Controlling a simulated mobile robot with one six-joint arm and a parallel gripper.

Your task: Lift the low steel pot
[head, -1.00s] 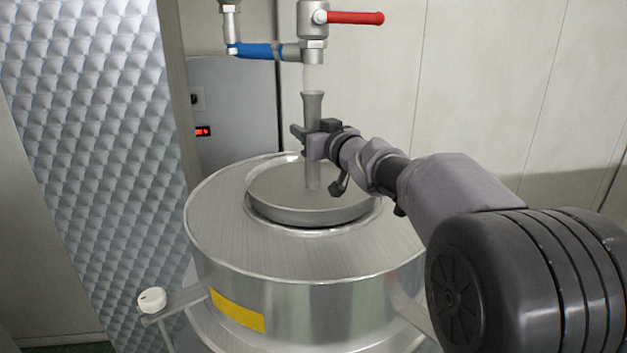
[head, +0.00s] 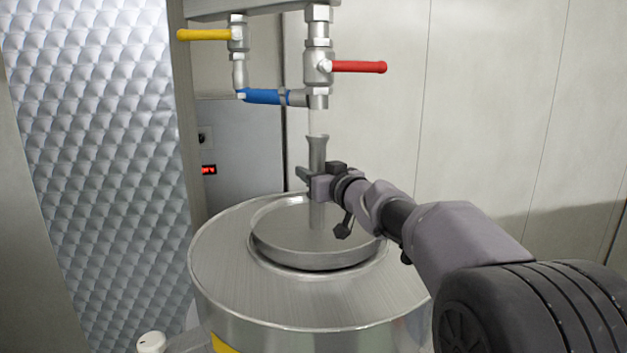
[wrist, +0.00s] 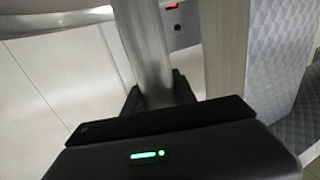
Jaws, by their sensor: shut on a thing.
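The low steel pot (head: 280,240) is a shallow round grey dish on top of a big steel drum. An upright grey tube (head: 317,155) with a flared top rises from within it; whether the two are joined I cannot tell. My gripper (head: 314,184) is shut on this tube at mid-height, above the pot's rim. In the wrist view the tube (wrist: 148,50) runs between the two dark fingers (wrist: 158,92). The pot appears level, and I see no clear gap under it. The gripper hides part of the tube.
The steel drum (head: 225,270) surrounds the pot. A tap with a red lever (head: 358,67) hangs just above the tube, with a faint pale streak between them. A yellow lever (head: 205,35) and blue lever (head: 265,97) are left of it. A quilted metal panel (head: 95,150) stands left.

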